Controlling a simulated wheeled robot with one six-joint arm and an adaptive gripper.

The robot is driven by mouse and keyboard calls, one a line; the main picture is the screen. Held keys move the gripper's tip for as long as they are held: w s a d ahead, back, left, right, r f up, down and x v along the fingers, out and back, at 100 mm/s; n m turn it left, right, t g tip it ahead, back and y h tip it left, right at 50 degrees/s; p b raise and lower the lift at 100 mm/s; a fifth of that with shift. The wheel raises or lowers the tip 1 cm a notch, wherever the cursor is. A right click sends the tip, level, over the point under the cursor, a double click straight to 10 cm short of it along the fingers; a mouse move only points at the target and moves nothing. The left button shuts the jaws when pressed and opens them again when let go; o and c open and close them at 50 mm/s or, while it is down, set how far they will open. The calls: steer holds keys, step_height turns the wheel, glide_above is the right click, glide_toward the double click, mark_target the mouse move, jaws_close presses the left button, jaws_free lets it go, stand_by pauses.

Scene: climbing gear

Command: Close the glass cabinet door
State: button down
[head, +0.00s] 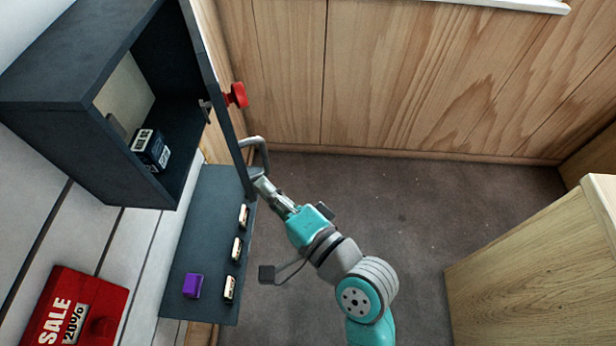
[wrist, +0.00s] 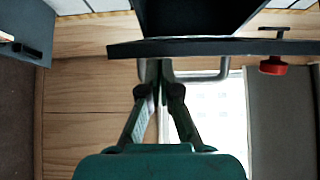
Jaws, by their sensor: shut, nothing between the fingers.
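The dark cabinet (head: 60,103) is on the wall at the left of the head view, its front open. Its door (head: 222,110) stands swung out and is seen nearly edge-on, so the glass is hard to make out. A grey bar handle (head: 262,146) is on the door's outer side. My gripper (head: 260,185) is shut and empty at the door's near end, close beside the handle. In the wrist view, the fingertips (wrist: 160,80) are together near the door edge (wrist: 220,47) and the handle (wrist: 205,77). I cannot tell whether they touch.
A red knob (head: 237,95) projects near the door. A dark blue box (head: 150,149) is inside the cabinet. A dark shelf (head: 205,270) below holds a purple block (head: 193,286) and several small items. A wooden cabinet (head: 530,265) stands right. The floor (head: 440,210) between is clear.

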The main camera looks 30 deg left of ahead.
steer(key=s+a, duration=0.8)
steer(key=a, duration=0.1)
steer(key=shift+s+a, duration=0.15)
steer(key=shift+s, duration=0.1)
stand_by(0.3)
steer(key=v, duration=0.7)
steer(key=shift+d, duration=0.25)
steer(key=shift+s, duration=0.1)
